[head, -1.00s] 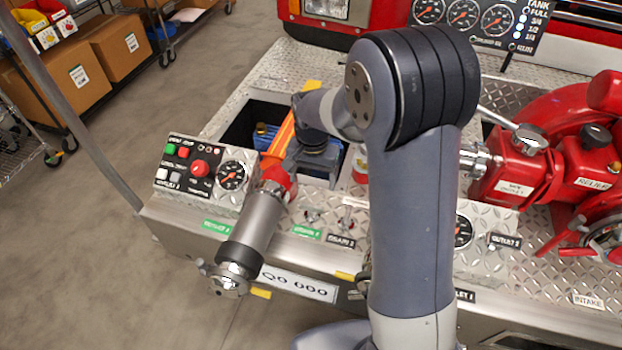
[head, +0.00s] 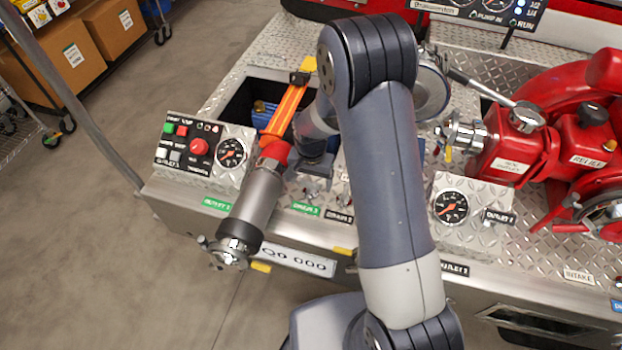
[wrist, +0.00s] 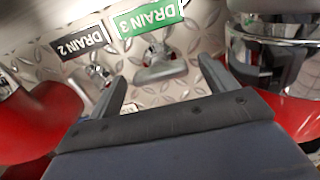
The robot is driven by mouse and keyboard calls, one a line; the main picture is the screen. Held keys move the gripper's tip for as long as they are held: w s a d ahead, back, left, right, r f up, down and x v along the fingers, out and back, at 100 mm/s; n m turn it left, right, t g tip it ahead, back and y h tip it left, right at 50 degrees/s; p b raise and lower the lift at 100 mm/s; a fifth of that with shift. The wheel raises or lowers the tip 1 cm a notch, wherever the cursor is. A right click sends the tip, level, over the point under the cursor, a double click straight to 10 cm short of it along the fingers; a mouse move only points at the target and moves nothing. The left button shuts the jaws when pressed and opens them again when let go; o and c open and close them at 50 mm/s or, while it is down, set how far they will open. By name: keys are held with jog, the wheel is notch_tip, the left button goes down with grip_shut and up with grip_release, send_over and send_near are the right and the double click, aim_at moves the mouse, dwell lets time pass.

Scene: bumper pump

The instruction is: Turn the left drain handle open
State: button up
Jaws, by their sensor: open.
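The left drain handle (wrist: 160,70) is a small silver lever beside the green drain label (wrist: 147,25) in the wrist view. My gripper (wrist: 162,74) is open, its two dark fingers on either side of this handle, with a gap visible around it; I cannot tell if either touches. The other drain handle (wrist: 97,74), by the black drain label (wrist: 83,43), lies outside the left finger. In the head view my gripper (head: 308,178) is above the green label (head: 305,209) and covers the left handle.
A grey outlet pipe with a red collar (head: 250,205) stands close left of my gripper. The control panel (head: 188,145) and a gauge (head: 231,153) are further left. Red pump parts (head: 510,150) and another gauge (head: 451,206) are at right. An open well (head: 240,105) lies behind.

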jog(key=c, duration=1)
jog(key=shift+n+b, duration=0.3)
jog(key=shift+b, duration=0.05)
jog(key=n+b, duration=0.2)
jog(key=n, duration=0.1)
jog(key=shift+f+n, duration=0.1)
jog(key=shift+n, duration=0.3)
jog(key=n+b, duration=0.2)
jog(key=n, duration=0.2)
jog(key=shift+n, duration=0.3)
jog(key=n+b, duration=0.1)
jog(key=n, duration=0.3)
jog(key=shift+b, duration=0.3)
jog(key=shift+n+b, duration=0.45)
jog(key=shift+n, duration=1.95)
